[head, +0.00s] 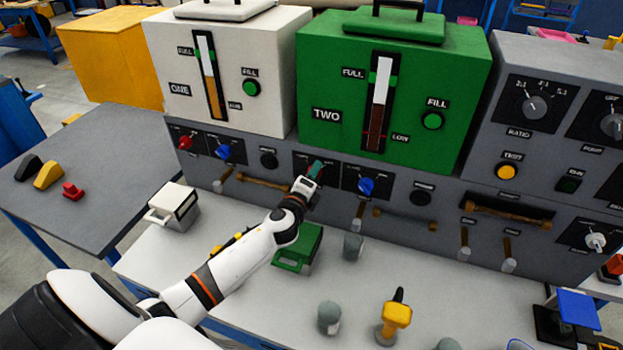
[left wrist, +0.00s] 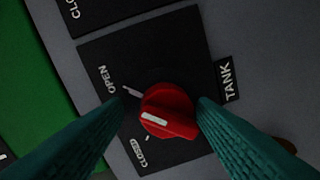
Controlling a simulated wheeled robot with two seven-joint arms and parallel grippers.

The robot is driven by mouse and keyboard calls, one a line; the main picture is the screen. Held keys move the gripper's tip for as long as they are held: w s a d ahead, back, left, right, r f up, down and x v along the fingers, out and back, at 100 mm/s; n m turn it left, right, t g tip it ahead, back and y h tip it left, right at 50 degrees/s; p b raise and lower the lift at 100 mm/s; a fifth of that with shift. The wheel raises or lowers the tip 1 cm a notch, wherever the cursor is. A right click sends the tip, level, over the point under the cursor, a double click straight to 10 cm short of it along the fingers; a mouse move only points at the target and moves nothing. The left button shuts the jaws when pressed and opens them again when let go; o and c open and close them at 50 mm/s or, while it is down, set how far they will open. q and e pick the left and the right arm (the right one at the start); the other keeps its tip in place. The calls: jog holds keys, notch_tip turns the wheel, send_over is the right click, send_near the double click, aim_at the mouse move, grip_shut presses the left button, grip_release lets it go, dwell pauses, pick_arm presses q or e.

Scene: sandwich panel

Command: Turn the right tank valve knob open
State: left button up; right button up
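The right tank valve knob is red with a white pointer mark; it shows in the left wrist view (left wrist: 168,112) on a black plate (left wrist: 125,65) marked OPEN, CLOSED and TANK. Its mark faces left, somewhere between the OPEN and CLOSED ticks. My left gripper's teal fingers (left wrist: 165,108) stand open on either side of the knob. The right finger is very close to it; a small gap shows at the left one. In the head view my left gripper (head: 316,168) is at the panel below the green tank TWO (head: 455,75) and hides this knob. My right gripper is out of view.
A blue knob (head: 366,186) sits just right of my gripper. The white tank ONE (head: 275,65) stands left, with a red knob (head: 185,142) below it. Handles and levers stick out under the panel. A green box (head: 300,245) and grey cups (head: 329,317) stand on the bench.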

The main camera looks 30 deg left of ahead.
pick_arm(q)
jog(key=shift+o, duration=0.3)
jog(key=shift+f, duration=0.15)
jog(key=shift+s, duration=0.15)
jog(key=b+v, duration=0.1)
jog(key=v, duration=1)
jog(key=shift+s, duration=0.4)
jog(key=shift+d, duration=0.1)
